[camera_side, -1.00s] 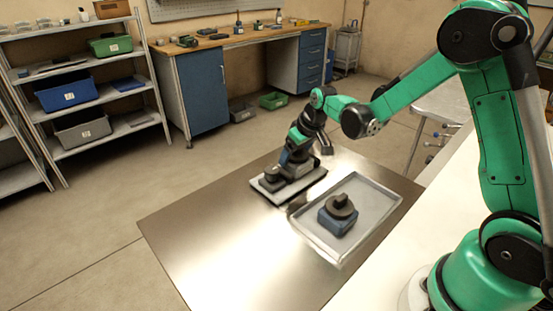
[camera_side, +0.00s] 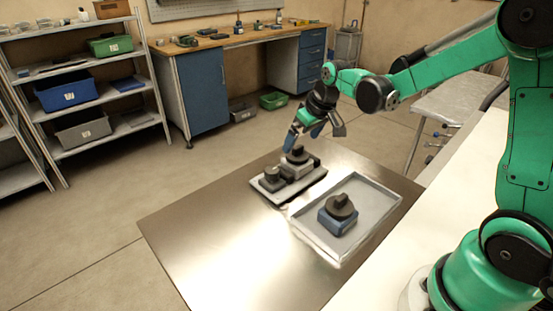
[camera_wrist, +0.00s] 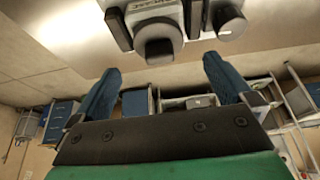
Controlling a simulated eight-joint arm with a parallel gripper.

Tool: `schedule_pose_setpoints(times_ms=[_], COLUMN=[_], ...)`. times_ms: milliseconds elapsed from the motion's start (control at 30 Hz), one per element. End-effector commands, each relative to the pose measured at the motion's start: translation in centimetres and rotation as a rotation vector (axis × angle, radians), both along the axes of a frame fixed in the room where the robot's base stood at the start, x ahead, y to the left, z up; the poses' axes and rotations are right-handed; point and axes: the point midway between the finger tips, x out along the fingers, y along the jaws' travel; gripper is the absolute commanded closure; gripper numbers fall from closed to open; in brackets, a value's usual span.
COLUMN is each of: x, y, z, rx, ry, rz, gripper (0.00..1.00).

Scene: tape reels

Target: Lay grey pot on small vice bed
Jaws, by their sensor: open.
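A dark grey pot with a knob top (camera_side: 297,154) rests on a light grey block that looks like the small vice bed (camera_side: 303,169). The pot also shows in the wrist view (camera_wrist: 158,48), just ahead of my fingers. A second dark pot (camera_side: 271,174) stands beside the block, on the same flat plate; it looks squat in the wrist view (camera_wrist: 229,20). My gripper (camera_side: 306,136) is above the pot on the block, clear of it. Its blue fingers are spread and empty in the wrist view (camera_wrist: 163,82).
A metal tray (camera_side: 375,202) to the right holds a blue vice-like block (camera_side: 337,221) with a dark knobbed piece (camera_side: 341,206) on top. The flat plate (camera_side: 314,181) lies left of the tray. The front left of the steel table (camera_side: 210,240) is clear.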

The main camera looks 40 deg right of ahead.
Motion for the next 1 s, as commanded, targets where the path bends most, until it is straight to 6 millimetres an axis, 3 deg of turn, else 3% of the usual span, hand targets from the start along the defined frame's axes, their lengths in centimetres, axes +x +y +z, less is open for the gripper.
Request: schedule_pose_setpoints(times_ms=[300, 533, 767, 1000], x=[-2.0, -2.9, -6.8, -11.1], y=[0.0, 0.5, 4.7, 8.2], z=[4.8, 6.3, 7.2, 6.2], rx=[0.001, -0.002, -0.017, -0.009], ry=[0.0, -0.007, -0.088, -0.193], rz=[-0.002, 0.0, 0.004, 0.009], gripper=[0.0, 0.0, 0.0, 0.0])
